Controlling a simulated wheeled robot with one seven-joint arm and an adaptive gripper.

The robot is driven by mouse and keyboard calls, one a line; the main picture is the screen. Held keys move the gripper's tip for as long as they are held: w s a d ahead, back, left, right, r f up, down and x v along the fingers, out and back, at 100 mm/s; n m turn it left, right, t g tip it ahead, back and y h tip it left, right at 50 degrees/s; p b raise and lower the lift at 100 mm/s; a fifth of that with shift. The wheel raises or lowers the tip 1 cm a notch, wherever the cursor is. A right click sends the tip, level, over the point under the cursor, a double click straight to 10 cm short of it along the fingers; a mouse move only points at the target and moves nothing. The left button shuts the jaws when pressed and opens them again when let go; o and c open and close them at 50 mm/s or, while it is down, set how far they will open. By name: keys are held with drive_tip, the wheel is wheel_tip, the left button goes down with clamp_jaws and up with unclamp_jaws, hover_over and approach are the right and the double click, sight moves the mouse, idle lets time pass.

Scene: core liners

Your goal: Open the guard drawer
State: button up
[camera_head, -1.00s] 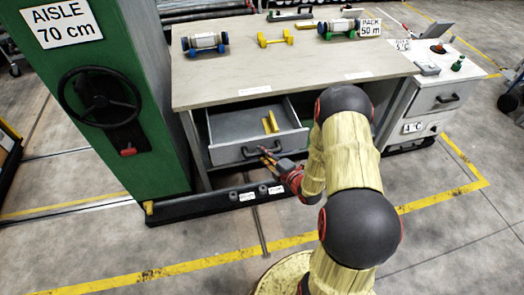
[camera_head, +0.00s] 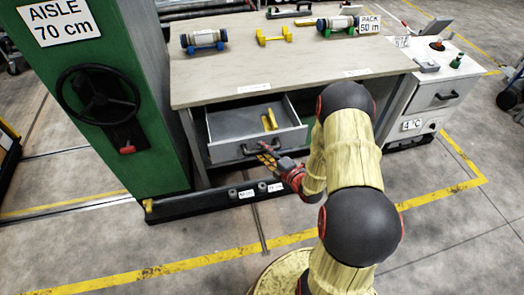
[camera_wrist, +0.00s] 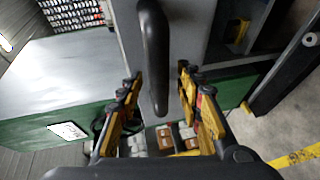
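The guard drawer (camera_head: 232,151) under the bench stands pulled out, with its grey inside in view. A yellow piece (camera_head: 269,119) lies in it. Its dark bar handle (camera_head: 252,149) is on the front face. My gripper (camera_head: 267,160) is just in front of the handle, with its fingers spread. In the wrist view the handle (camera_wrist: 155,55) runs upright between the two open yellow-and-black fingers, and my gripper (camera_wrist: 160,95) shows a gap on both sides of it. I see no finger pressing on the handle.
A green cabinet (camera_head: 150,90) with a black handwheel (camera_head: 97,95) stands close on the left. The bench top (camera_head: 290,75) carries wheeled cylinders and a yellow stand. A white drawer unit (camera_head: 437,95) is at the right. Open floor lies in front.

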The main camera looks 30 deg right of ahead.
drive_tip(key=v, duration=1.1)
drive_tip(key=shift+s, duration=0.1)
